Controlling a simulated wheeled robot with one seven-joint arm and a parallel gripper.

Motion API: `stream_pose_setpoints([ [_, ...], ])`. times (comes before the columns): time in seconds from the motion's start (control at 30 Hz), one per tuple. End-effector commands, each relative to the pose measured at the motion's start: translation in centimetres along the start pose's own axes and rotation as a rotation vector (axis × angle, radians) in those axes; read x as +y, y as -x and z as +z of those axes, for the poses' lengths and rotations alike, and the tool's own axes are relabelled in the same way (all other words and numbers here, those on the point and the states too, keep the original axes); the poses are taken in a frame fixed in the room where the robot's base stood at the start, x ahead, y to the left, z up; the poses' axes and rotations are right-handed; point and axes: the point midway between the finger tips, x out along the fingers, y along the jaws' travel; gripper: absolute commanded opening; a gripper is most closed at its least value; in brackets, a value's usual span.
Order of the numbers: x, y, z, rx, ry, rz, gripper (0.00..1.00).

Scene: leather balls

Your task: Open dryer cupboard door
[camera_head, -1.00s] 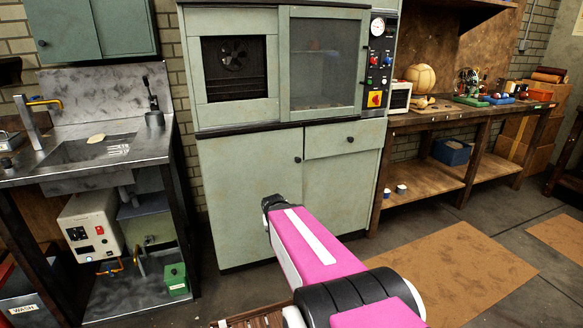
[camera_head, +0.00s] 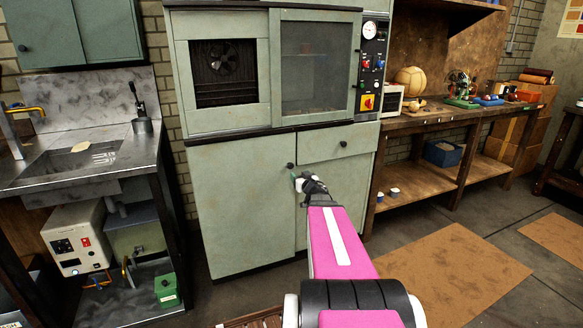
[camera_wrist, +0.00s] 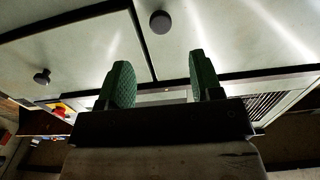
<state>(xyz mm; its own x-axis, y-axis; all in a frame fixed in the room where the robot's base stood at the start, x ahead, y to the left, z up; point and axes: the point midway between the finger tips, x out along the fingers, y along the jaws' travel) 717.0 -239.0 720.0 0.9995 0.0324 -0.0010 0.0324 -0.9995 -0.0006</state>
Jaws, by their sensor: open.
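The pale green dryer cabinet (camera_head: 238,205) stands ahead, its lower left door shut. That door's dark round knob (camera_head: 291,165) is near its upper right corner; the knob also shows at the top of the wrist view (camera_wrist: 160,22). My gripper (camera_head: 302,182) is just below and right of the knob in the head view, close to the cabinet front. In the wrist view my gripper's two green finger pads (camera_wrist: 162,80) are apart with nothing between them. The knob is beyond the fingers, not between them.
A drawer with its own knob (camera_head: 343,140) is above the lower right door. A metal sink (camera_head: 85,160) stands left of the cabinet. A wooden workbench (camera_head: 440,121) is on the right. Floor near a brown mat (camera_head: 450,270) is clear.

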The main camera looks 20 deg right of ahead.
Motion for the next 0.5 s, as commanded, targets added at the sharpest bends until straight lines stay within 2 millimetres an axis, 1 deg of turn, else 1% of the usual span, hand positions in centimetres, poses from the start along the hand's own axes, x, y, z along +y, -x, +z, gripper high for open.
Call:
stream_pose_setpoints([
  [0.17,0.0,-1.0,0.0,0.002,0.000,-0.004,0.59],
  [0.27,0.0,-2.2,0.0,0.002,0.001,-0.004,0.59],
  [0.5,0.1,-6.3,0.1,0.002,0.001,-0.003,0.59],
])
